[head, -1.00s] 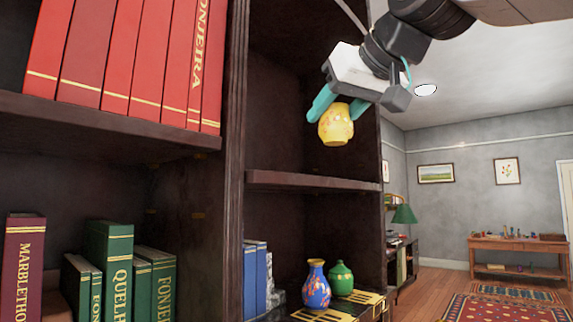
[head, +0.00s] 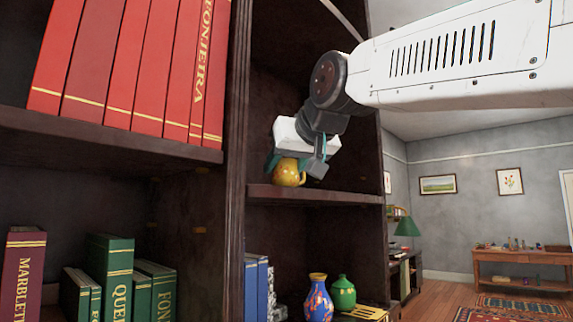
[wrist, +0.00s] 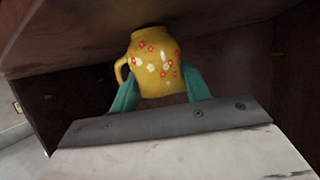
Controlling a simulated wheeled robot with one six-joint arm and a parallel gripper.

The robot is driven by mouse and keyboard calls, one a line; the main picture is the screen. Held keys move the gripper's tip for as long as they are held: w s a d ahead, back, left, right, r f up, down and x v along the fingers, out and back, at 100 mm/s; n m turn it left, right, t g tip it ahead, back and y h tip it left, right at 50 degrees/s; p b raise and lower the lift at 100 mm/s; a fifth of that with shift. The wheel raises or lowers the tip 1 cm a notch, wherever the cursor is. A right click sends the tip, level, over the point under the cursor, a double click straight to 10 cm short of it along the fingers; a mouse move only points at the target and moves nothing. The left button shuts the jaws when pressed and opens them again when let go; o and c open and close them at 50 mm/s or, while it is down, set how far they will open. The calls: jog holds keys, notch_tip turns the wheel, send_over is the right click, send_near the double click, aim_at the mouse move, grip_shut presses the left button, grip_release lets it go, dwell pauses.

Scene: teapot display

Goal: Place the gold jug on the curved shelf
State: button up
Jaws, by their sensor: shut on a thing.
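The gold jug (head: 289,173), with red and white flowers, is between the fingers of my gripper (head: 295,163). It hangs just over, or rests on, the front part of the dark wooden shelf (head: 325,195) in the middle bay; I cannot tell if they touch. In the wrist view the jug (wrist: 155,62) has its handle at left and its mouth end facing away from my gripper (wrist: 160,90), close to a brown board (wrist: 85,22). The teal fingers press on both sides of the body. In the head view the gripper hides the jug's upper part.
Upright bay walls (head: 236,120) stand close on the left. Red books (head: 130,65) fill the left bay's upper shelf. A blue vase (head: 318,298) and a green jar (head: 343,292) stand below. The rest of the middle shelf looks clear.

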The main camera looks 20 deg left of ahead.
jog(key=o, duration=1)
jog(key=shift+f, duration=0.1)
jog(key=shift+s+d+r, duration=0.1)
jog(key=shift+r, duration=0.1)
jog(key=v, duration=1.1)
jog(key=shift+s+d, duration=0.3)
